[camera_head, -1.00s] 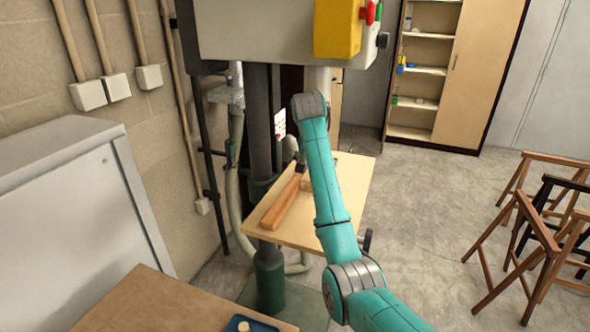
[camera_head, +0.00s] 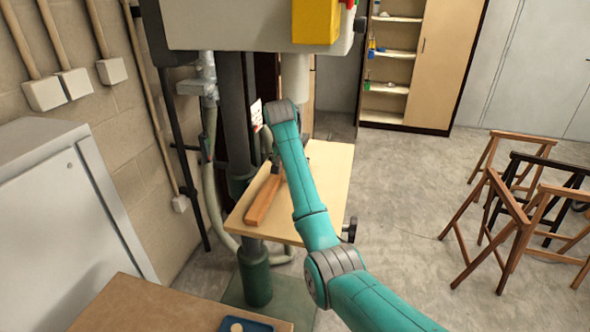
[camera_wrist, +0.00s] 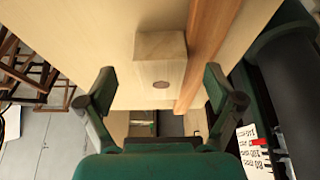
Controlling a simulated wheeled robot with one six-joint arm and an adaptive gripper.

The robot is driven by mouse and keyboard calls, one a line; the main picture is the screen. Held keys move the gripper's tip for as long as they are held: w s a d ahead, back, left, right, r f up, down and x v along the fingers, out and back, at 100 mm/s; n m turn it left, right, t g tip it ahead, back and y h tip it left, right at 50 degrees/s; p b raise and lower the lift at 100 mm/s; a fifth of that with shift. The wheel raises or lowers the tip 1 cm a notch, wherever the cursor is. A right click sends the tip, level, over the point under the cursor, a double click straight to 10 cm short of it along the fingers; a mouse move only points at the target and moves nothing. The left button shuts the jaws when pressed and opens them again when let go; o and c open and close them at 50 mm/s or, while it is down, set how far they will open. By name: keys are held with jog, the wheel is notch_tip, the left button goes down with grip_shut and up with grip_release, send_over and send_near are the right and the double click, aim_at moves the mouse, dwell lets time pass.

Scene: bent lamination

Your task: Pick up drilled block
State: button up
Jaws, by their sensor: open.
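The drilled block (camera_wrist: 160,60) is a pale wooden block with a dark round hole in its near face. In the wrist view it sits on the drill press table (camera_wrist: 110,25), beside a long reddish-brown wooden strip (camera_wrist: 207,45). My gripper (camera_wrist: 158,85) is open, with one finger on each side of the block and visible gaps between. Nothing is held. The strip (camera_head: 264,200) shows there left of my arm.
The drill press head (camera_head: 230,25) hangs over the table, with its column (camera_head: 232,120) behind to the left. A wooden bench with a blue tray (camera_head: 250,325) is at the bottom. Wooden sawhorses (camera_head: 520,200) stand on the right. The floor between is clear.

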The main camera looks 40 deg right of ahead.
jog(key=shift+x, duration=1.2)
jog(key=c, duration=1.4)
jog(key=shift+r, duration=0.15)
